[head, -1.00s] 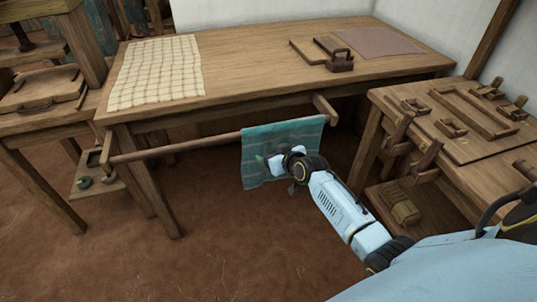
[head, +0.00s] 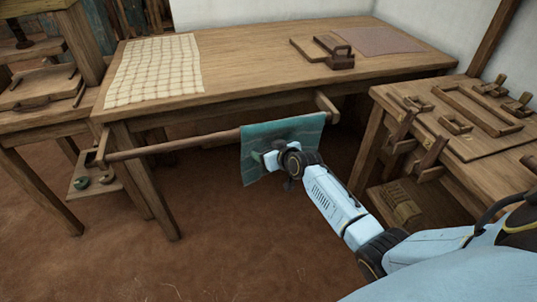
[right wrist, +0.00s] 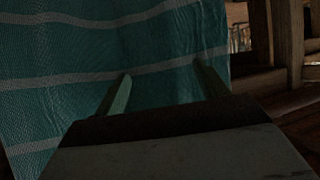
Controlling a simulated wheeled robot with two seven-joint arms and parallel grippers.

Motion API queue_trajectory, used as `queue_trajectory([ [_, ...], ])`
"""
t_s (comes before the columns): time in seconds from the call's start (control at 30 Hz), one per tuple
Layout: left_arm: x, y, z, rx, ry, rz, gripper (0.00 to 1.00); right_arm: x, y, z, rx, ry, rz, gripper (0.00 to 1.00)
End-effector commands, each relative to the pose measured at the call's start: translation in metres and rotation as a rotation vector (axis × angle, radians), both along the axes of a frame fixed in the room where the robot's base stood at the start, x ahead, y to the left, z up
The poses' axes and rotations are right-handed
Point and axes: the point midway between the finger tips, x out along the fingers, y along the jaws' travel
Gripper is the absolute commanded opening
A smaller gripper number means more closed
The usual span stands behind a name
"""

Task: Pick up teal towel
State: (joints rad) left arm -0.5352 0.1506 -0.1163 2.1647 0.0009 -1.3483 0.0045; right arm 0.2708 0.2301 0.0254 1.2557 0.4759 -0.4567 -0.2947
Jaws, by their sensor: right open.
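The teal towel (head: 300,127) hangs over the wooden rail (head: 180,146) at the front of the large table. It has pale stripes and fills much of the right wrist view (right wrist: 100,60). My right gripper (head: 262,157) is in front of the towel's lower part, which it partly hides. In the right wrist view the two green fingers (right wrist: 162,88) are apart and point at the towel. No cloth shows clearly pinched between them; whether the tips touch it I cannot tell. My left gripper is not in view.
The large wooden table (head: 245,62) carries a cream checked cloth (head: 155,70), a wooden tool (head: 338,54) and a brownish sheet (head: 378,41). A side bench (head: 480,140) with wooden parts stands close on the right. The floor (head: 230,250) in front is clear.

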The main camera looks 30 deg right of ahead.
Motion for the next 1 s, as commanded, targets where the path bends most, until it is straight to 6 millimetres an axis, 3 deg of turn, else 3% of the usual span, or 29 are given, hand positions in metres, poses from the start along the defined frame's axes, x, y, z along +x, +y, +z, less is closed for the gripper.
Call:
queue_trajectory([
  [0.27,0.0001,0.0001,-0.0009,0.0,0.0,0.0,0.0,0.0014,0.0,-0.0001,0.0,0.0,0.0,0.73],
  [1.0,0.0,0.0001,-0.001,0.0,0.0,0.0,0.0,0.0012,0.0001,-0.0003,0.0,0.0,0.0,0.25],
])
